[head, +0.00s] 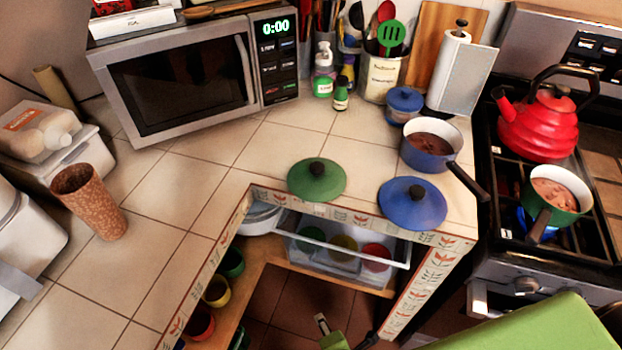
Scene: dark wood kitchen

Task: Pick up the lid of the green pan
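The green lid (316,180) with a dark round knob lies flat on the tiled counter, close to the inner corner edge. The green pan (556,214) stands uncovered on the stove at the right, with brownish contents and its handle pointing toward the front left. A blue flame shows beneath it. Neither of my grippers can be made out in the head view, and nothing touches the lid.
A blue lid (413,204) lies right of the green one, near a blue pan (424,158) whose handle juts right. A red kettle (542,127) stands on the stove. A microwave (185,75) is behind left. A large green surface (550,327) fills the lower right.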

